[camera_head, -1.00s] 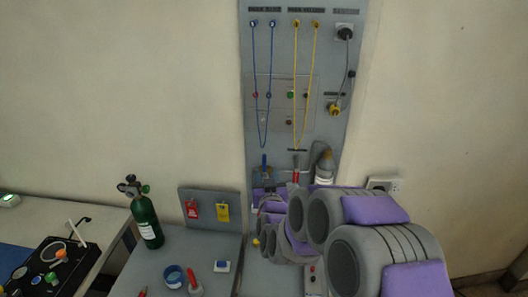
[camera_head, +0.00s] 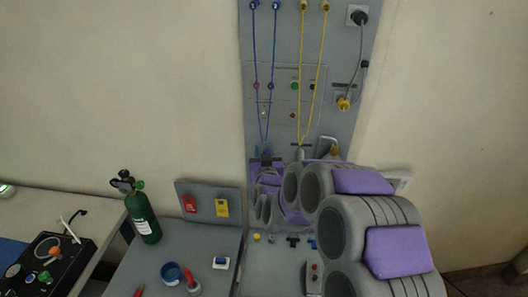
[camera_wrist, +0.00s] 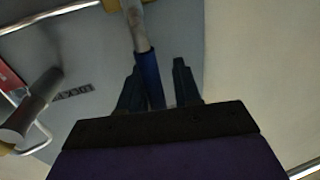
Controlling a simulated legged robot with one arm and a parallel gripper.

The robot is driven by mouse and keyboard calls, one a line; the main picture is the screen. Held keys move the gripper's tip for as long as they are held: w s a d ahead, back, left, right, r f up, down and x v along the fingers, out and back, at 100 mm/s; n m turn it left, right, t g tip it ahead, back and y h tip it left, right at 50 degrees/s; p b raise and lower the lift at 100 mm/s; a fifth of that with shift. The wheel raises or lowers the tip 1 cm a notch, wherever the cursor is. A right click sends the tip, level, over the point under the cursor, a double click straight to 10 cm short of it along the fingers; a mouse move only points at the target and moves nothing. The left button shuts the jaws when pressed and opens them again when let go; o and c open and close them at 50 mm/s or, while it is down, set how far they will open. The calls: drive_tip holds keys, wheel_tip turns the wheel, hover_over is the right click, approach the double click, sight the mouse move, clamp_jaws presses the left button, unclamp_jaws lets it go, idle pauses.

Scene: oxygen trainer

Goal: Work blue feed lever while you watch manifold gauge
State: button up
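The blue feed lever (camera_wrist: 148,73) shows in the wrist view as a blue grip on a pale metal rod, pointing down toward my gripper (camera_wrist: 158,85). My gripper is open. The blue grip reaches between its two dark fingers, closer to the left finger, with a visible gap to the right finger. I cannot tell whether it touches the left one. In the head view my gripper (camera_head: 266,161) is at the foot of the grey wall panel, and my arm hides most of the lever there. I cannot make out a manifold gauge in either view.
The grey wall panel (camera_head: 296,60) carries blue and yellow cords and small buttons. A grey cylinder (camera_wrist: 35,105) is left of the lever in the wrist view. A green bottle (camera_head: 142,215) and a red and a yellow tag (camera_head: 222,208) are left on the bench.

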drive_tip(key=shift+d, duration=0.1)
clamp_jaws()
idle(0.3)
drive_tip(key=shift+a+f+n+g+p, duration=0.2)
drive_tip(key=shift+a+n+g+p, duration=0.2)
drive_tip(key=shift+a+n+p, duration=1.3)
drive_tip(key=shift+d+p, duration=0.3)
drive_tip(key=shift+o, duration=1)
unclamp_jaws()
drive_tip(key=shift+a+f, duration=0.1)
